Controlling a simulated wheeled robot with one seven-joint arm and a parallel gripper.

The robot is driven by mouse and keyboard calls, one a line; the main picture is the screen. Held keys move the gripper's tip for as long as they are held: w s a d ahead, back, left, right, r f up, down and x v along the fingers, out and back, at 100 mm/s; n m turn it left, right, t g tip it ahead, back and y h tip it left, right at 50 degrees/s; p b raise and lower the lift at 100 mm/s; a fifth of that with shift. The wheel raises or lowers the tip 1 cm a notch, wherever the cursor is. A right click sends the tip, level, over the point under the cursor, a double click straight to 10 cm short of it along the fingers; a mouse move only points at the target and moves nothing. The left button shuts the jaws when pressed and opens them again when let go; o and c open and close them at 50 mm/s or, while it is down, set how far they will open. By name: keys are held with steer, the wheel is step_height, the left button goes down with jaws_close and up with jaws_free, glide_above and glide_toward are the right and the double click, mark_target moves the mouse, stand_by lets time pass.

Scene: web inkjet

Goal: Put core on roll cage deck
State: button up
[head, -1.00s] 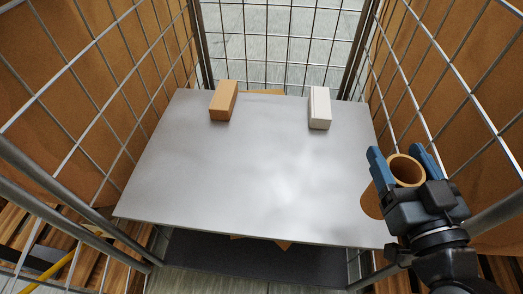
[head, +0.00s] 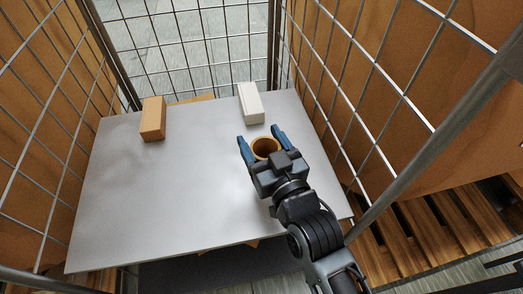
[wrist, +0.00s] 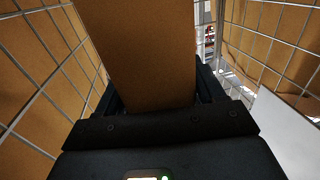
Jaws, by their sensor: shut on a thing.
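The core is a brown cardboard tube (head: 266,147). My gripper (head: 262,143) is shut on it, with a blue finger on each side, and its open top end faces the head camera. In the wrist view the core (wrist: 140,60) fills the upper middle between the fingers. The roll cage deck (head: 170,200) is a flat grey metal shelf inside the wire cage. The core is over the right part of the deck; I cannot tell whether its hidden lower end touches the deck.
A tan box (head: 153,119) stands at the deck's back left and a white box (head: 250,103) at its back right, just beyond the core. Wire mesh walls (head: 375,75) enclose the sides and back. The deck's middle and left are clear.

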steer(key=shift+f+b, duration=0.45)
steer(key=shift+f, duration=1.55)
steer(key=shift+f, duration=0.1)
steer(key=o, duration=1.3)
steer(key=v, duration=1.2)
